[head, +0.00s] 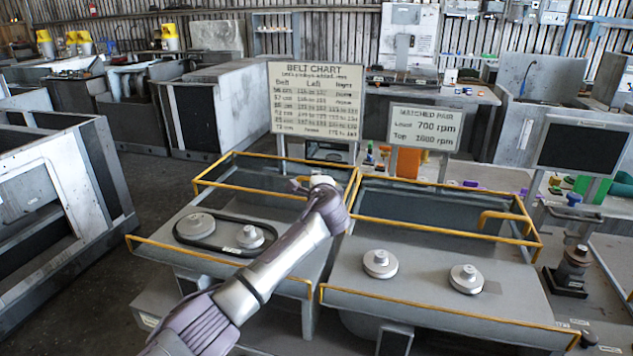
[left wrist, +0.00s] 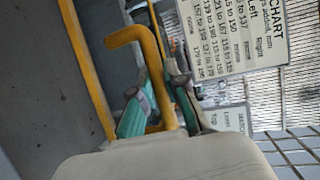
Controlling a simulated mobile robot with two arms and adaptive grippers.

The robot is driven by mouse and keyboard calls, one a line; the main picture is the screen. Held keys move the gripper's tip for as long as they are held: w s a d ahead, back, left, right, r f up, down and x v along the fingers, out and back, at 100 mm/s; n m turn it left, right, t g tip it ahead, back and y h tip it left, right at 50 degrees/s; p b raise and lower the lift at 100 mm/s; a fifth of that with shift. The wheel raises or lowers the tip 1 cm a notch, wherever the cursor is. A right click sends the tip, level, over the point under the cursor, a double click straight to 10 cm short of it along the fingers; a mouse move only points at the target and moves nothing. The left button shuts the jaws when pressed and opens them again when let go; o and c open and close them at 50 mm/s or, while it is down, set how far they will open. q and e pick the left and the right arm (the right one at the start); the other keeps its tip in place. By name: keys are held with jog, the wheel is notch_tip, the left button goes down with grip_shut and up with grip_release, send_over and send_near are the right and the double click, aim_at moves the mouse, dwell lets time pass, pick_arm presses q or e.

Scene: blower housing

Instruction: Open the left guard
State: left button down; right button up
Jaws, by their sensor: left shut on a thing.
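The left guard is a yellow-edged frame with a dark panel (head: 240,177) on the left housing, behind two pulleys with a black belt around them. Its yellow handle (left wrist: 122,36) is a bent bar that shows clearly in the left wrist view. My left gripper (head: 320,184) is at the right end of this guard, and its wrist hides most of the handle in the head view. In the left wrist view, the teal-padded fingers of my left gripper (left wrist: 162,98) are on both sides of the yellow bar, shut on it. My right gripper is not in view.
The right housing has a similar yellow-edged guard (head: 420,207) with its own handle (head: 506,216) and two pulleys without a belt. The belt chart (head: 315,98) and the matched pair sign (head: 425,127) stand behind. A black screen (head: 583,147) is at the right.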

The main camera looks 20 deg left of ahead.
pick_arm(q)
jog(key=shift+r, duration=0.15)
jog(key=c, duration=1.5)
grip_release()
jog(key=o, duration=0.3)
jog(key=shift+w+f, duration=0.2)
jog(key=shift+w, duration=0.05)
jog(key=shift+s, duration=0.15)
jog(key=v, duration=1.2)
jog(key=shift+r, duration=0.1)
